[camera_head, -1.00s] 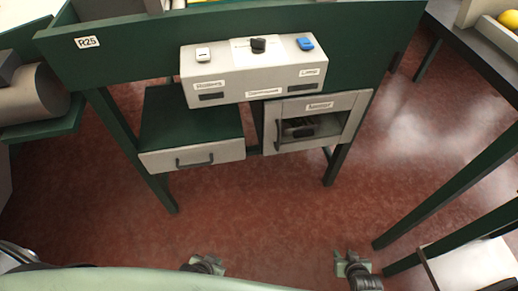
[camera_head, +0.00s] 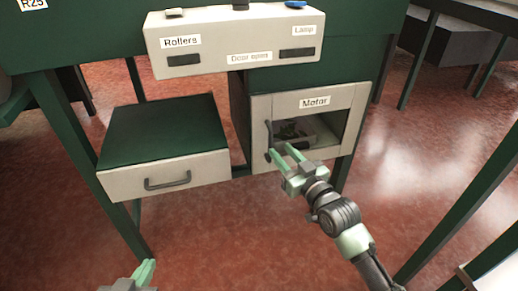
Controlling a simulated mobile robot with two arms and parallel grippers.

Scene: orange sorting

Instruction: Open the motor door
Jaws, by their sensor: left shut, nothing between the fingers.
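The motor door (camera_head: 345,97) is a light grey framed door labelled "Motor" with a window; it looks closed. Dark motor parts (camera_head: 292,130) show behind the window. Its black vertical handle (camera_head: 268,135) is on the door's left side. My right gripper (camera_head: 280,150) has its two green fingers apart and empty, with the tips at the lower end of the handle; I cannot tell if they touch it. My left gripper (camera_head: 147,270) is low at the bottom left, its fingers together, away from the door, partly cut off by the frame.
A grey control box (camera_head: 225,40) labelled "Rollers", "Door open" and "Lamp" sits above the door. A grey drawer (camera_head: 165,175) with a black handle is to the left. Green table legs (camera_head: 80,150) stand at the sides. Red floor is clear in front.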

